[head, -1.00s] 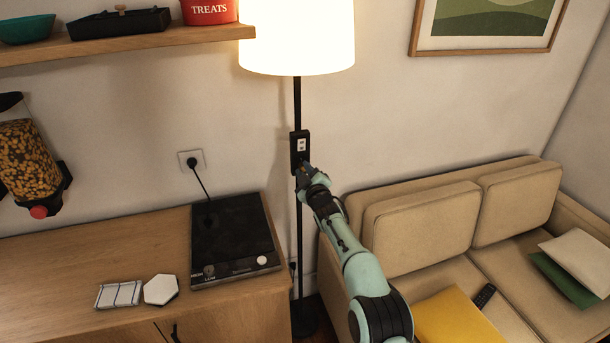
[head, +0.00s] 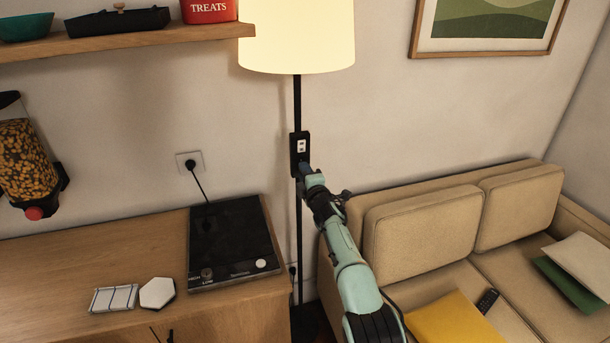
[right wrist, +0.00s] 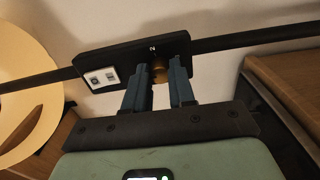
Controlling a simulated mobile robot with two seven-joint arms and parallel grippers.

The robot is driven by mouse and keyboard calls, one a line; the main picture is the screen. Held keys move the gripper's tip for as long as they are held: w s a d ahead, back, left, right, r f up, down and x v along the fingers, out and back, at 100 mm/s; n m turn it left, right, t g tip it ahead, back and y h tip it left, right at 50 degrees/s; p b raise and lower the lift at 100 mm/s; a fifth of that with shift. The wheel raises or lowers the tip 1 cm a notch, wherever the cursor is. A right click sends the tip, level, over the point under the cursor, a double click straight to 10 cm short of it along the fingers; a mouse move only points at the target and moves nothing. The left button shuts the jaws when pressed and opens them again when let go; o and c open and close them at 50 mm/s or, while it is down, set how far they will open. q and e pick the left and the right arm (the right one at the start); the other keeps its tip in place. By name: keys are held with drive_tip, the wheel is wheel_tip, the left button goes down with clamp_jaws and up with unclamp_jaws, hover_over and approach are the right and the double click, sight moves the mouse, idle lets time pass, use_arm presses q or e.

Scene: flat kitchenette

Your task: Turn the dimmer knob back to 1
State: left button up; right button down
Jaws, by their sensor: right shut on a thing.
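The floor lamp (head: 297,38) is lit, with a cream shade on a thin black pole. A black dimmer box (head: 300,140) with a small white label sits partway up the pole. In the right wrist view the dimmer box (right wrist: 134,58) lies across the picture, with the digit 2 near the knob. The round brass-coloured knob (right wrist: 160,72) is between the fingers of my right gripper (right wrist: 160,78), which is shut on it. In the head view my right gripper (head: 303,172) reaches the lower part of the box and hides the knob. My left gripper is not in view.
A tan sofa (head: 425,225) stands right of the lamp. A wooden counter (head: 110,250) with a black hob (head: 232,235) is on the left, near the pole. A wall shelf (head: 120,45) hangs above. A picture frame (head: 487,52) hangs on the right.

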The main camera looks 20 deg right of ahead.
drive_tip(key=shift+r, duration=0.2)
idle(0.4)
drive_tip(key=c, duration=0.9)
unclamp_jaws()
drive_tip(key=shift+c, duration=0.2)
drive_tip(key=shift+f, duration=0.1)
use_arm(q)
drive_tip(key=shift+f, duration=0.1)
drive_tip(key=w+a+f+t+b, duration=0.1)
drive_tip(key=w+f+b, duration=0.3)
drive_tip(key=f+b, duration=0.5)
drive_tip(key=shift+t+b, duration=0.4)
drive_tip(key=shift+b, duration=0.3)
use_arm(e)
drive_tip(key=s, duration=1.3)
drive_tip(key=shift+s+d, duration=0.2)
